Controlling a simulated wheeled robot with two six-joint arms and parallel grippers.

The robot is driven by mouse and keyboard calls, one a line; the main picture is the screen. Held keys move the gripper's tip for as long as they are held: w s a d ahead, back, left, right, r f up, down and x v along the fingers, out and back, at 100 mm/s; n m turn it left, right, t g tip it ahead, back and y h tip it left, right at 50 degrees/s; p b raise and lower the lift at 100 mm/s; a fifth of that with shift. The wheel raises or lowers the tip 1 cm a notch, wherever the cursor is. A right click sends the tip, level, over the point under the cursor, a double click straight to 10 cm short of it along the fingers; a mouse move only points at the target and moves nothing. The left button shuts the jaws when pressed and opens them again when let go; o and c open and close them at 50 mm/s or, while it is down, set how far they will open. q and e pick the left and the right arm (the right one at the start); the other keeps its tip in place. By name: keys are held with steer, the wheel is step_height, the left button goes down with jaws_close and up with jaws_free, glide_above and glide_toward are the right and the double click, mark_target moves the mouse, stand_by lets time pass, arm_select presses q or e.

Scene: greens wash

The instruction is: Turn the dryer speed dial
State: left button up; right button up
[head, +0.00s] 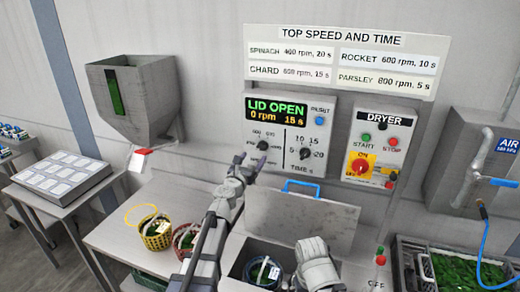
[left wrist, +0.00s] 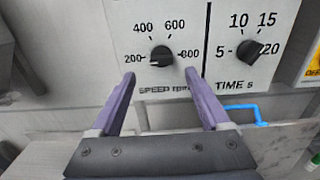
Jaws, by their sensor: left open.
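The speed dial (head: 263,145) is a small black knob on the left of the dryer's control panel (head: 292,108). In the left wrist view the speed dial (left wrist: 162,56) sits among marks 200, 400, 600 and 800; its exact pointing is hard to tell. My left gripper (head: 248,164) is open just in front of and below the dial. In the left wrist view its purple fingers (left wrist: 159,74) stand on either side of the knob's lower part, with nothing between them. The display (head: 276,111) reads LID OPEN, 0 rpm, 15 s.
The time dial (left wrist: 248,52) is right of the speed dial. Below is a raised lid with a blue handle (head: 301,187). A DRYER box (head: 379,146) with start, stop and on/off controls is at right. Baskets (head: 157,233) stand on the bench at left.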

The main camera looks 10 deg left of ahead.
mark_target(261, 148)
arm_select(q)
steer(key=w, duration=0.2)
steer(key=w+d, duration=0.1)
steer(key=w, duration=0.4)
steer(key=shift+w+d, duration=0.2)
steer(key=shift+w, duration=0.15)
jaws_close()
stand_by(0.4)
